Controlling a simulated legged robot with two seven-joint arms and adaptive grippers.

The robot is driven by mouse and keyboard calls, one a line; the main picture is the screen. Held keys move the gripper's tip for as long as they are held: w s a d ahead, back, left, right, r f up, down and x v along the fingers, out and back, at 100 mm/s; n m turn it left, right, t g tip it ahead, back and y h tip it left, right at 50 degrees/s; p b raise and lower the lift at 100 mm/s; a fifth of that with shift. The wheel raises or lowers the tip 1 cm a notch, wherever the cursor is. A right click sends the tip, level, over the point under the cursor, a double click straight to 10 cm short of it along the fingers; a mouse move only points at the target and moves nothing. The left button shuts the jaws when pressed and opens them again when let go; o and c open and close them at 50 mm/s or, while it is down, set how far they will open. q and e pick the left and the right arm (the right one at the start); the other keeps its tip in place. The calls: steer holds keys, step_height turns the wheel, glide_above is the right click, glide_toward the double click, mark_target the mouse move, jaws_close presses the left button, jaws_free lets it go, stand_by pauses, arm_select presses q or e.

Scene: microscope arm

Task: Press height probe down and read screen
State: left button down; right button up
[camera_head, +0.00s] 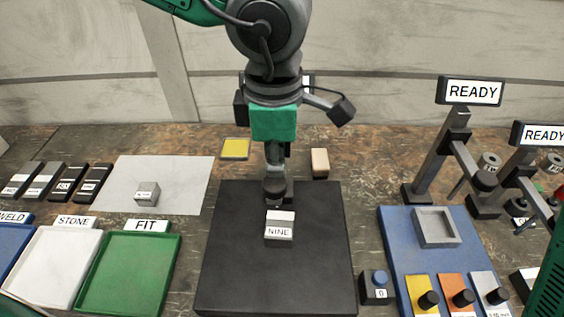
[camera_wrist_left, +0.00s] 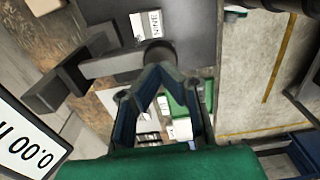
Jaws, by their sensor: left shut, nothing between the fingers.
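A height probe stands at the back of the black mat (camera_head: 230,255), mostly hidden behind my left arm. Its dark round head (camera_head: 275,187) shows below my left gripper (camera_head: 275,170). In the left wrist view the shut, empty fingertips (camera_wrist_left: 160,70) are right at the round head (camera_wrist_left: 158,54); I cannot tell whether they touch. The probe's screen (camera_wrist_left: 28,140) shows "0.00" upside down, its unit cut off; in the head view it is almost hidden. A block labelled NINE (camera_head: 279,228) lies on the mat, just in front of the head. My right gripper is out of view.
Two READY stands (camera_head: 470,92) are at the right, by a blue board (camera_head: 400,235) with coloured knob plates. A small box with a blue button (camera_head: 378,283) sits right of the mat. Green FIT (camera_head: 130,270) and white STONE (camera_head: 50,265) trays are left.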

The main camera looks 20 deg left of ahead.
mark_target(271, 182)
arm_select(q)
steer(key=shift+a+f, duration=0.3)
steer(key=shift+a, duration=0.45)
steer(key=shift+a+f, duration=0.15)
steer(key=shift+f, duration=0.3)
steer(key=shift+d+f, duration=0.2)
steer(key=shift+d, duration=0.2)
steer(key=shift+d+f+b, duration=0.3)
steer(key=shift+d+f, duration=0.05)
steer(key=shift+d, duration=0.35)
steer(key=shift+d+f, duration=0.25)
steer(key=shift+f, duration=0.15)
steer(key=shift+a+f, duration=0.7)
steer(key=shift+a, duration=0.2)
steer(key=shift+a+f+b, duration=0.3)
steer(key=shift+f, duration=0.15)
steer(key=shift+d+f, duration=0.35)
steer(key=shift+f, duration=0.05)
steer(key=shift+d+f, duration=0.55)
steer(key=shift+f, duration=0.05)
steer(key=shift+a+f+b, duration=0.15)
steer(key=shift+f+b, duration=0.2)
steer(key=shift+f, duration=0.05)
steer(key=shift+s+a+f, duration=0.1)
steer(key=shift+a, duration=0.15)
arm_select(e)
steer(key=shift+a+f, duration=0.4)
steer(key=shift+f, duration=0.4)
